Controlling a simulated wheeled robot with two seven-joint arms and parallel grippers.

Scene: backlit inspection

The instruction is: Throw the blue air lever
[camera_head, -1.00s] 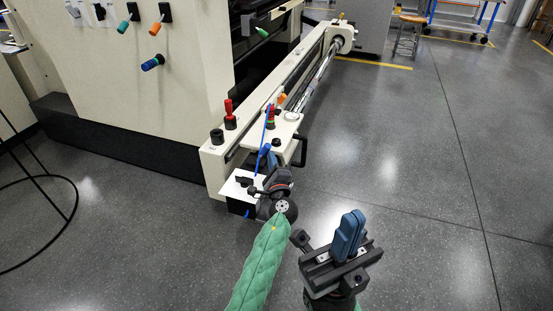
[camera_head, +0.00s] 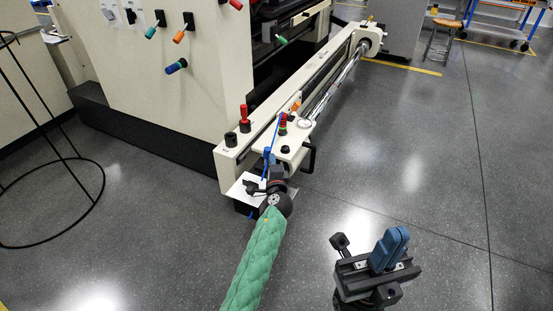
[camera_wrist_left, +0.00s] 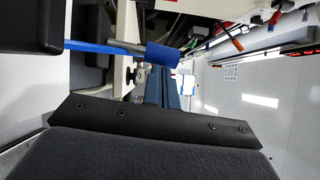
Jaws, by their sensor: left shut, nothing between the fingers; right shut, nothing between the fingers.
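The blue air lever has a short blue grip (camera_head: 267,151) beside the near end of the cream machine rail. In the left wrist view the blue grip (camera_wrist_left: 163,55) sits on a grey stem, just beyond my finger tips. My left gripper (camera_head: 271,161) is shut and empty, close to the grip in the head view. In the left wrist view its blue fingers (camera_wrist_left: 161,88) point toward the grip; I cannot tell whether they touch it. My right gripper (camera_head: 398,235) is shut and empty, pointing up over open floor, well apart from the lever.
A red-topped knob (camera_head: 244,113) and a black knob (camera_head: 230,139) stand on the rail end. A white plate (camera_head: 246,187) lies low beside my left wrist. A black handle (camera_head: 309,158) sticks out at right. A black wire stand (camera_head: 50,205) is at left. Floor at right is clear.

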